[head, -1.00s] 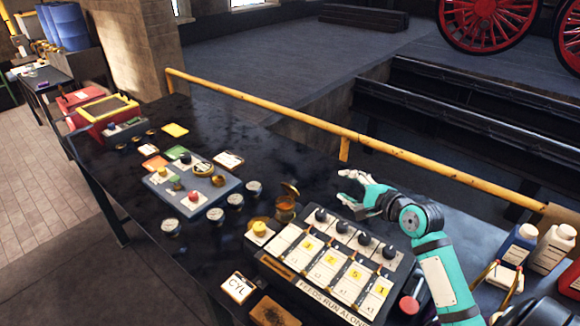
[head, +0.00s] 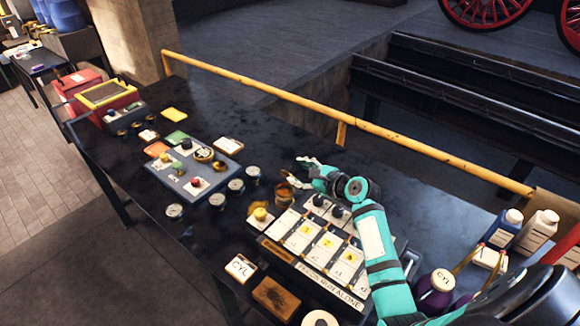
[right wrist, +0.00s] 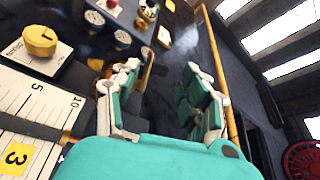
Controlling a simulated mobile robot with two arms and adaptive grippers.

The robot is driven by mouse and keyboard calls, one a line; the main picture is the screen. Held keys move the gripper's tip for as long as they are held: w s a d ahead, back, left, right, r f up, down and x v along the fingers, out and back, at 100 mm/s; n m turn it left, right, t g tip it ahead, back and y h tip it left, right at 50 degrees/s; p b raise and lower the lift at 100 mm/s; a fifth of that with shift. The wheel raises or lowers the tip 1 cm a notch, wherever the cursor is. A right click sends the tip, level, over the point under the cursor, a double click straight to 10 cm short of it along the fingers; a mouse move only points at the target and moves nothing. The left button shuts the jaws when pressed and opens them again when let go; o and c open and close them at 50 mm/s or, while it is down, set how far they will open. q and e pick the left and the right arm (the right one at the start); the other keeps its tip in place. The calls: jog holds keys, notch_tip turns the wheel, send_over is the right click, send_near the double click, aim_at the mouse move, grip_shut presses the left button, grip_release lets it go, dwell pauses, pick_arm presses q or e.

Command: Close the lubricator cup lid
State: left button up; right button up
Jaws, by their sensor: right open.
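The brass lubricator cup (head: 285,194) stands on the dark bench, just behind the numbered feed panel. Its lid (head: 288,177) looks raised at the cup's back edge, partly covered by my fingers. My right gripper (head: 303,172) is open beside the lid, on its right and far side; I cannot tell whether a finger touches it. In the right wrist view, my right gripper (right wrist: 161,74) has its fingers spread, and the brass cup (right wrist: 147,72) shows partly hidden behind the left finger. My left gripper is not in view.
The feed panel (head: 318,245) with black knobs and a yellow knob (head: 261,213) lies in front of the cup. Several round gauges stand left of it. A yellow rail (head: 340,121) runs along the bench's far edge. Bottles (head: 504,228) stand at the right.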

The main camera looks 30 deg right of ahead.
aim_at(287, 173)
jog(key=x, duration=0.5)
jog(key=shift+d, duration=0.1)
grip_shut()
jog(key=shift+s+a+n+t+h, duration=0.15)
jog(key=shift+a+n+t+h, duration=0.2)
jog(key=shift+n, duration=0.25)
dwell(2.3)
jog(key=shift+s+a+f+n+h, duration=0.15)
jog(key=shift+a+n+h, duration=0.25)
jog(key=shift+n, duration=0.2)
dwell(0.3)
jog(key=shift+s+a+f+n+t+b, duration=0.2)
jog(key=shift+a+n+t+b, duration=0.15)
jog(key=shift+n+t, duration=0.15)
jog(key=shift+s+a+f+n+t+h+b, duration=0.15)
jog(key=shift+a+n+t+h+b, duration=0.25)
jog(key=shift+n+b, duration=0.4)
dwell(1.9)
